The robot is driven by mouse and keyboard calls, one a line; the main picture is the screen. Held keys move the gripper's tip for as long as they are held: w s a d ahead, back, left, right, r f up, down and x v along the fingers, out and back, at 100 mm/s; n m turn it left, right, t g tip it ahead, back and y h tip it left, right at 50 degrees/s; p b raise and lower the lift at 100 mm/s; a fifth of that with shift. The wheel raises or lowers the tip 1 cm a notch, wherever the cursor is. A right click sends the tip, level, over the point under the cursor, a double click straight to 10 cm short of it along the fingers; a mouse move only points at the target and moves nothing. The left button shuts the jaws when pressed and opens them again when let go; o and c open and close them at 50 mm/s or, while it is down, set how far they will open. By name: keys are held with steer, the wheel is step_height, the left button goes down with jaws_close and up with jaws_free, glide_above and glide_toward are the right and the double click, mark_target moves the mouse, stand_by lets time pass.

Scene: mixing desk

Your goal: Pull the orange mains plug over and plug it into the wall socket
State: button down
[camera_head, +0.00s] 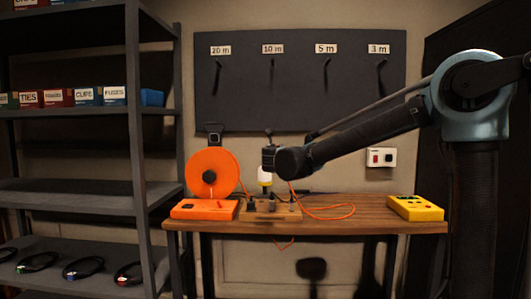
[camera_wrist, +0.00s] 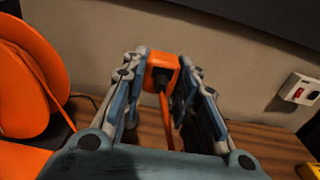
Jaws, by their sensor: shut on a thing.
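The orange mains plug (camera_wrist: 162,68) is between the two fingers of my gripper (camera_wrist: 165,80) in the wrist view, with its orange cord running down toward the desk. My gripper is shut on it. In the head view my gripper (camera_head: 266,197) is low over the desk, right of the orange reel, and the plug is too small to make out there. The wall socket (camera_head: 381,157) is a white plate with a red switch and a dark part, on the wall at right. It also shows at the right edge of the wrist view (camera_wrist: 301,89), apart from the plug.
The orange reel (camera_head: 211,172) stands at the desk's left end behind an orange box (camera_head: 203,209). An orange cord (camera_head: 330,213) lies looped on the desk (camera_head: 375,225). A yellow box (camera_head: 416,207) sits at the right end. Shelves (camera_head: 75,188) stand at left.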

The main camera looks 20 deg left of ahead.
steer(key=w+d+f, duration=0.3)
steer(key=w+d, duration=0.5)
steer(key=d, duration=1.1)
steer(key=w+d+f, duration=0.2)
steer(key=w+d, duration=0.7)
steer(key=d, duration=0.9)
steer(key=w+d+f, duration=0.3)
steer(key=w+d, duration=0.5)
steer(key=d, duration=1.1)
steer(key=shift+a+x, duration=0.15)
steer(key=shift+x, duration=3.45)
steer(key=shift+a+x, duration=0.1)
steer(key=shift+x, duration=3.5)
steer(key=shift+w+a, duration=0.15)
steer(key=shift+w, duration=0.35)
steer(key=shift+w+a+r, duration=0.1)
steer(key=shift+w+r, duration=0.05)
steer(key=shift+w, duration=0.05)
